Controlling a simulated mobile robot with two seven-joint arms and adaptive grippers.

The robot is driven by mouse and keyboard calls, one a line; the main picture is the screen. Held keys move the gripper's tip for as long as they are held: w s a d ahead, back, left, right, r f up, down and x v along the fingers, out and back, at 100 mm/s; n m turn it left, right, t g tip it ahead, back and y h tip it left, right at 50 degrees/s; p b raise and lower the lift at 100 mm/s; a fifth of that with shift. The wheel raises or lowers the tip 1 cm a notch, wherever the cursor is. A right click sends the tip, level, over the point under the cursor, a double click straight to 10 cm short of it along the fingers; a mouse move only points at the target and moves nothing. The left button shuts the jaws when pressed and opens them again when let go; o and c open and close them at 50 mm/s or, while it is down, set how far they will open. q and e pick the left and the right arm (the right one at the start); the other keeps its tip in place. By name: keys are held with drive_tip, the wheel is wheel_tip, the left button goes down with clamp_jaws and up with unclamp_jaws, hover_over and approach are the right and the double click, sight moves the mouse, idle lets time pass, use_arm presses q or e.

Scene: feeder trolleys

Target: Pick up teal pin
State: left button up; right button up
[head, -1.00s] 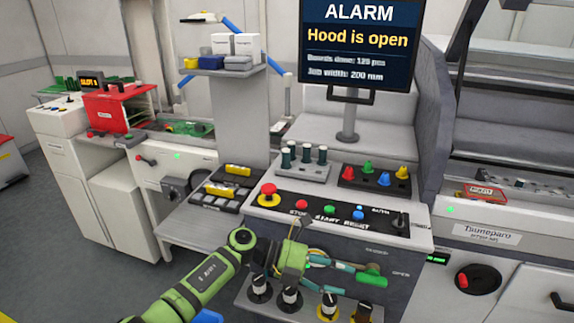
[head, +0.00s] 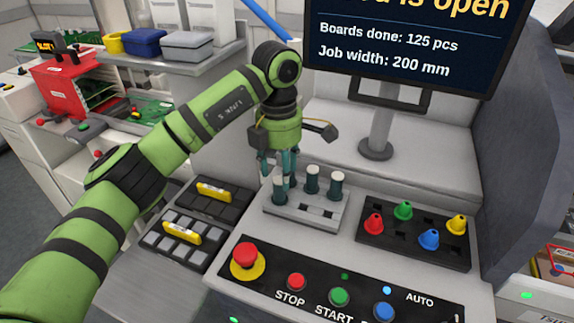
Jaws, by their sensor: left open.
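Several dark teal pins with pale tops stand upright in a light grey block (head: 318,222). A front-left teal pin (head: 279,190), a back teal pin (head: 312,182) and a right teal pin (head: 335,188) show. My left gripper (head: 281,178) points down over the left end of the block, its fingers open and close around the left pins. The fingers partly hide the pins there, and I cannot tell whether they touch one. My right gripper is not in view.
A black tray (head: 385,248) with red, green, blue and yellow cone-shaped pieces stands right of the block. A red emergency button (head: 245,256) and a control panel lie in front. Black trays with yellow bars (head: 182,232) are at left. The monitor (head: 405,40) rises behind.

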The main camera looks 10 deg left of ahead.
sight(280, 190)
use_arm(q)
drive_tip(key=shift+w+a+r, duration=0.1)
drive_tip(key=shift+a+r, duration=0.05)
drive_tip(key=shift+s+f+p, duration=0.3)
drive_tip(key=shift+f+p, duration=0.5)
drive_tip(key=shift+f, duration=0.15)
wheel_tip(280, 190, down, 4)
drive_tip(key=shift+w+a+r+p, duration=0.1)
drive_tip(key=shift+w+p, duration=0.05)
drive_tip(key=shift+p, duration=0.65)
drive_tip(key=shift+f, duration=0.45)
clamp_jaws()
drive_tip(key=shift+w, duration=0.1)
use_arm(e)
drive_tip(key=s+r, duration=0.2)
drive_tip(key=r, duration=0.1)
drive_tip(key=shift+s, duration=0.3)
